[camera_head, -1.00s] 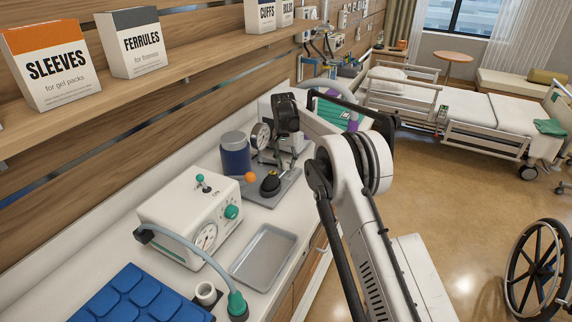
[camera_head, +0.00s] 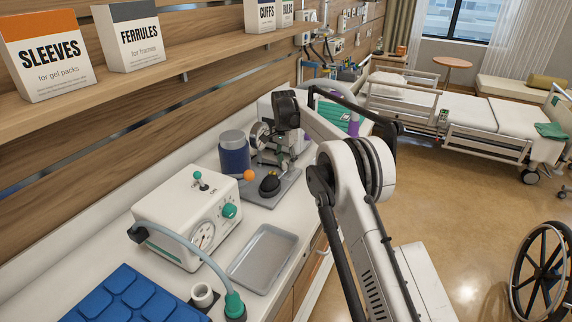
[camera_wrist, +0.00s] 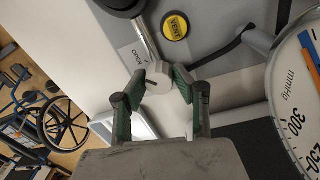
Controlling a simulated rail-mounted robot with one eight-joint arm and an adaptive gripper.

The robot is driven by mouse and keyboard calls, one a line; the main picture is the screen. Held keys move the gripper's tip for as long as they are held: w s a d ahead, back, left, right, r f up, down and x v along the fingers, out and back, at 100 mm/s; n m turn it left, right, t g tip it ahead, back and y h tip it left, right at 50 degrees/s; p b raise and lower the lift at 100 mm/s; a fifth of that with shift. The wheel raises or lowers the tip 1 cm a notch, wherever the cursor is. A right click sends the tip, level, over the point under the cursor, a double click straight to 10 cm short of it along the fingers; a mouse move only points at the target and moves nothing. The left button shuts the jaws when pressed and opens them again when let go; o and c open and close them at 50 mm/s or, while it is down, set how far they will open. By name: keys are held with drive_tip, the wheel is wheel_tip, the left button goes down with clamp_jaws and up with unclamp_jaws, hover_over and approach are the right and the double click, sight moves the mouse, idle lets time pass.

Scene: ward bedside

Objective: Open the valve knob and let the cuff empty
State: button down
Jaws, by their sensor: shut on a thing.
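In the wrist view, a pale grey valve knob (camera_wrist: 155,80) with a dark slot sits at the end of a metal stem. My gripper (camera_wrist: 159,75) has its green-padded fingers closed on both sides of the knob. An OPEN label (camera_wrist: 138,55) lies beside the stem, and a yellow VENT button (camera_wrist: 176,27) is above. In the head view, a dark blue cuff (camera_head: 235,157) is wrapped around a grey cylinder. A black bulb (camera_head: 269,185) rests on the grey base plate (camera_head: 284,189). There the knob is hidden.
A white device (camera_head: 186,214) with dial and hose, an empty metal tray (camera_head: 262,256) and a blue pad (camera_head: 125,297) occupy the nearer counter. A shelf (camera_head: 150,78) with boxes runs along the wall above.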

sight(285, 161)
drive_tip(key=c, duration=1.4)
unclamp_jaws()
drive_tip(key=shift+r, duration=0.15)
drive_tip(key=r, duration=1.1)
drive_tip(key=shift+w+a+r, duration=0.15)
drive_tip(key=shift+a+r, duration=0.05)
drive_tip(key=shift+r, duration=0.2)
